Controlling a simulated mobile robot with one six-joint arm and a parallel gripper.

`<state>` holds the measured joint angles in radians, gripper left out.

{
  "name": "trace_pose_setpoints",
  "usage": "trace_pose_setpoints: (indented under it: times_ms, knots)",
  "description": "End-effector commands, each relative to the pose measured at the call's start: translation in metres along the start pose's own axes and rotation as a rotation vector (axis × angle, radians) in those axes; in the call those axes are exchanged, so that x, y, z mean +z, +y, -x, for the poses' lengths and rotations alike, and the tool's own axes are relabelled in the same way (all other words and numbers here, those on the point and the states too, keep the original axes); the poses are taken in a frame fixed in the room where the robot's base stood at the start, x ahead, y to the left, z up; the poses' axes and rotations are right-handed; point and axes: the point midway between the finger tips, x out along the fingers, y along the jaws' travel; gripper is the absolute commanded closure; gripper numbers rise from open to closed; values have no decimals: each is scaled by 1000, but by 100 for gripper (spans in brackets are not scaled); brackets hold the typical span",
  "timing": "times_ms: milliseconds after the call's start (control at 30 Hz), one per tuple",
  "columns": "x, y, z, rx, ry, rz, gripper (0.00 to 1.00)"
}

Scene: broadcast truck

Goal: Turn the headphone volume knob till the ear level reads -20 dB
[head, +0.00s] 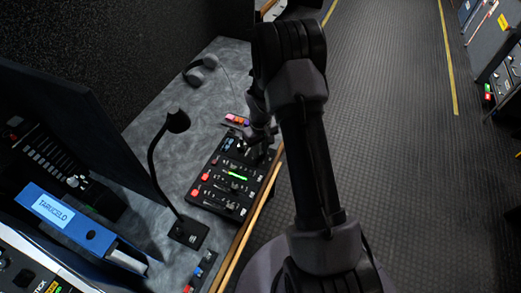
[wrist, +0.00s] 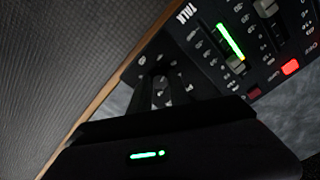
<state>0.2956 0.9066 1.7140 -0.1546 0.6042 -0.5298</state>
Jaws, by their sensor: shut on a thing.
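A black control panel (head: 222,189) lies on the desk, with several knobs, sliders and red lit buttons. It also shows in the wrist view (wrist: 205,48), with the word TALK near its corner. A lit green level bar (head: 237,176) is on it; in the wrist view the bar (wrist: 231,41) is green with a yellowish end. I cannot read a dB value. My gripper (head: 259,141) is down at the panel's far right part. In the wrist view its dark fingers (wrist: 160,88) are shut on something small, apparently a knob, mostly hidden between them.
A gooseneck microphone (head: 158,150) stands left of the panel. Headphones (head: 200,68) lie at the back of the grey desk (head: 165,110). Colored items (head: 236,120) sit behind the panel. A blue binder (head: 70,225) is at left. The wooden desk edge (head: 262,205) borders open floor.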

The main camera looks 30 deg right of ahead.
Motion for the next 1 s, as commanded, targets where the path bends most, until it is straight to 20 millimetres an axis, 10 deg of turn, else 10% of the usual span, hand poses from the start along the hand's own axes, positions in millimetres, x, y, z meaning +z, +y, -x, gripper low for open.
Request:
trace_pose_setpoints:
  times_ms: [1000]
  knots:
    - [0,0,0,0,1,-831,100]
